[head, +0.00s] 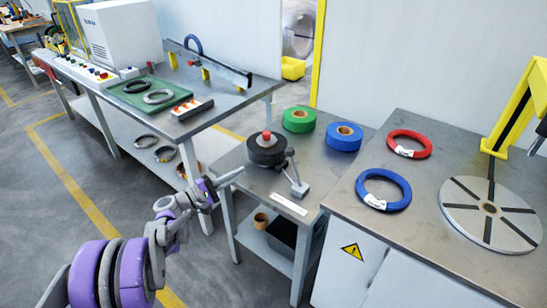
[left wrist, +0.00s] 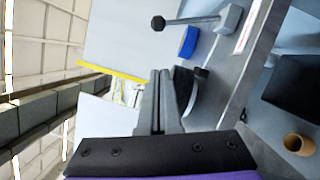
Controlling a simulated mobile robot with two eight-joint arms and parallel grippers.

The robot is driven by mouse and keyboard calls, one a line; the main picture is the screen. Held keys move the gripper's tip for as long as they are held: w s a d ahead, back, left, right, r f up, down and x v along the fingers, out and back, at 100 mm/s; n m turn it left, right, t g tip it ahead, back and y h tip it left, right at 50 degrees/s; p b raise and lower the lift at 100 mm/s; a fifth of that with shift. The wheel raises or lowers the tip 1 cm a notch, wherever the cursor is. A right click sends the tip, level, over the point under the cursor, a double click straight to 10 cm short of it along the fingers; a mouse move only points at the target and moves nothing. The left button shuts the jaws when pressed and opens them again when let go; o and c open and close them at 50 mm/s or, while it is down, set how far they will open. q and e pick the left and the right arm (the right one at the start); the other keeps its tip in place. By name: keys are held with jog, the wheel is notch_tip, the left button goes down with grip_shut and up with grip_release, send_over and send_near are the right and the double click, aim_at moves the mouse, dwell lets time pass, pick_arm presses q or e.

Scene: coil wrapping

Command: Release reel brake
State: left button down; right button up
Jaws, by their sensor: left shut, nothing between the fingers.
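The small stand in the middle holds a black reel (head: 267,150) with a red knob (head: 266,135) on top. The brake lever (head: 294,172), a grey rod with a dark knob on a grey block, stands just right of the reel. It also shows in the left wrist view (left wrist: 195,20), at the top. My left gripper (head: 241,170) is shut and empty, at the left side of the reel and apart from the lever. Its closed fingers show in the left wrist view (left wrist: 162,78); the dark curved piece beside them is partly hidden. My right gripper is not in view.
Green (head: 299,119) and blue (head: 344,136) tape rolls lie behind the reel. The right table holds red (head: 409,144) and blue (head: 383,189) wrapped coils and a slotted turntable (head: 491,214). A bench (head: 255,88) with coils stands at back left.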

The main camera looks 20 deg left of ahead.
aim_at(295, 168)
pick_arm(q)
jog(key=shift+w, duration=0.1)
jog(key=s+d+r+b+x, duration=0.1)
jog(key=d+x, duration=0.1)
jog(key=x, duration=1)
jog(key=shift+d, duration=0.25)
jog(key=shift+r, duration=0.15)
